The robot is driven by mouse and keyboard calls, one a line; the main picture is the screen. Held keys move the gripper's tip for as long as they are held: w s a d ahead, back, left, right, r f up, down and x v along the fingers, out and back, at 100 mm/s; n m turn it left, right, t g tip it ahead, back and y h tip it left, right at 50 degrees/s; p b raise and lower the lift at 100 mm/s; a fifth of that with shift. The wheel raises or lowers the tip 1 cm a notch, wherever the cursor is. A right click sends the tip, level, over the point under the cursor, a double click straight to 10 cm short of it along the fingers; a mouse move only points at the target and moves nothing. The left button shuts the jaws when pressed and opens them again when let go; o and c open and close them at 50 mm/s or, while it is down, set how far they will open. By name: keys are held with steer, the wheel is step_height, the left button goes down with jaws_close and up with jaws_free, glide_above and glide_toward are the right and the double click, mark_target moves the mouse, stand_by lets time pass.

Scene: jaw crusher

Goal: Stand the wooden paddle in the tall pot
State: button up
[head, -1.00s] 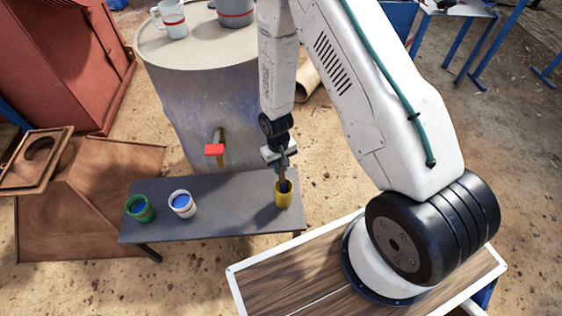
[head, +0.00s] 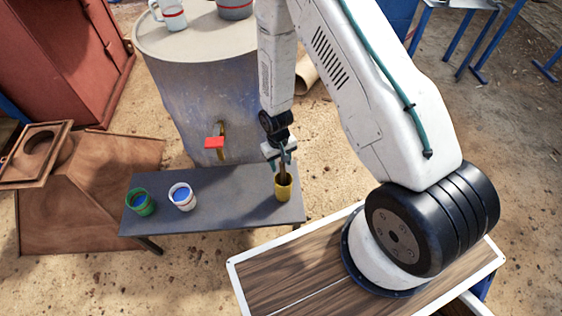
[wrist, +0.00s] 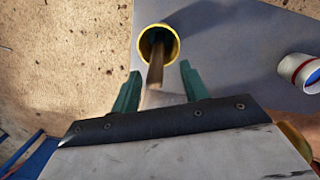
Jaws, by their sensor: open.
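The tall yellow pot (head: 283,193) stands upright at the right end of the grey bench, and its rim shows in the wrist view (wrist: 175,42). The wooden paddle (wrist: 155,70) stands in the pot, its lower end inside the mouth and its upper part leaning out toward my gripper. My gripper (head: 282,163) is just above the pot. In the wrist view its two green fingers (wrist: 160,72) are apart, one on each side of the paddle, with gaps visible. The paddle's bottom end is hidden inside the pot.
A large drum (head: 185,100) with a red-handled tap (head: 214,143) stands behind. The bench between white and yellow pots is clear.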

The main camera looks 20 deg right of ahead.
step_height(320, 180, up, 8)
steer(key=shift+w+f, duration=0.15)
steer(key=shift+w, duration=0.25)
steer(key=shift+a, duration=0.1)
stand_by(0.5)
steer(key=s+d+r, duration=0.1)
steer(key=s+r, duration=0.7)
steer(key=r, duration=0.6)
steer(key=s+d+r+t, duration=0.1)
steer(key=s+r, duration=0.7)
steer(key=r, duration=0.7)
steer(key=s+d+r+m+t, duration=0.1)
steer(key=s+r, duration=0.7)
steer(key=r, duration=0.6)
steer(key=shift+s+d+r, duration=0.15)
steer(key=shift+s+d, duration=0.15)
steer(key=shift+d, duration=0.1)
